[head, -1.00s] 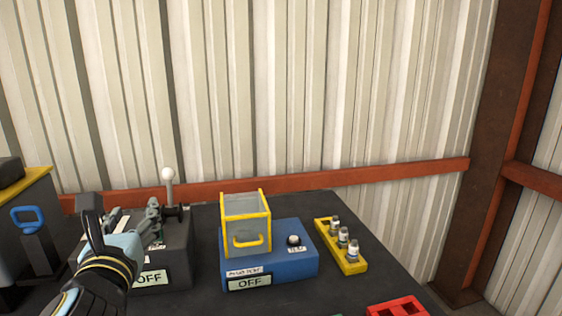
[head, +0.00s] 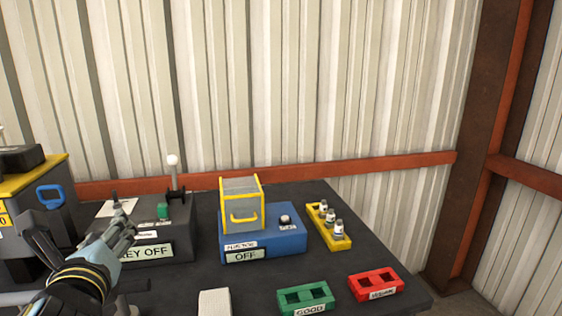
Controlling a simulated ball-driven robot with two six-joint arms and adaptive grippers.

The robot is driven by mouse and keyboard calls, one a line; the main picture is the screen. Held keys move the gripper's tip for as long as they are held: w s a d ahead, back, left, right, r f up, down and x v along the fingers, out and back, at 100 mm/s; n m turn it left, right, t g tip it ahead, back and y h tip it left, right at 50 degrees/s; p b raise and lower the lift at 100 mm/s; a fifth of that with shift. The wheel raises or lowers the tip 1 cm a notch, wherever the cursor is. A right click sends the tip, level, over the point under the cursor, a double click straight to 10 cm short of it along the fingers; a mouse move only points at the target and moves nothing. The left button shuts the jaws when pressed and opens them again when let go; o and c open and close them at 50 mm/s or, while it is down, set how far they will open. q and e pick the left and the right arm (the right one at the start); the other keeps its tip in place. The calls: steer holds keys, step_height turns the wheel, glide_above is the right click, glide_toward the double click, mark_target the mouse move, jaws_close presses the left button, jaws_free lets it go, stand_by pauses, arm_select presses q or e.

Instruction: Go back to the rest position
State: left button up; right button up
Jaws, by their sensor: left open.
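My left gripper (head: 120,225) shows at the lower left, with its arm coming in from the left edge. Its fingers are open, with nothing seen between them. It stands in front of a dark box (head: 176,242) with a label that reads in part "KEY OFF", and hides part of it. This box has a white-knobbed lever (head: 173,161) and a green piece (head: 163,211) on top. My right gripper is not in view.
A blue box (head: 290,241) labelled "OFF" carries a yellow-framed clear cover (head: 241,205). A yellow rack (head: 345,243) holds vials. A green tray (head: 322,292) marked "GOOD", a red tray (head: 393,281) and a white block (head: 214,302) lie near the front of the dark table (head: 262,292).

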arm_select(q)
steer(key=s+a+f+n+g, duration=0.2)
steer(key=s+f+n+g, duration=0.1)
steer(key=s+n, duration=0.45)
steer(key=s+a+f+n+g, duration=0.2)
steer(key=s+f+n+g, duration=0.3)
steer(key=n, duration=0.4)
steer(key=s+d+n+g+h, duration=0.45)
steer(key=s+n, duration=0.55)
steer(key=s, duration=0.4)
steer(key=s+a+f+b, duration=0.15)
steer(key=f+b, duration=0.35)
steer(key=f, duration=1.5)
steer(key=s+f+b, duration=0.3)
steer(key=f+b, duration=0.3)
steer(key=f, duration=1.5)
steer(key=s+a+f+g+b, duration=0.1)
steer(key=s+f+b, duration=0.5)
steer(key=s+f, duration=1.1)
step_height(320, 180, down, 3)
steer(key=shift+r+n+g, duration=0.1)
steer(key=shift+n+g, duration=0.25)
steer(key=shift+g, duration=0.2)
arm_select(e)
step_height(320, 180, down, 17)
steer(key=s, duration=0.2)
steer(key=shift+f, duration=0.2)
arm_select(q)
steer(key=shift+w+a, duration=0.1)
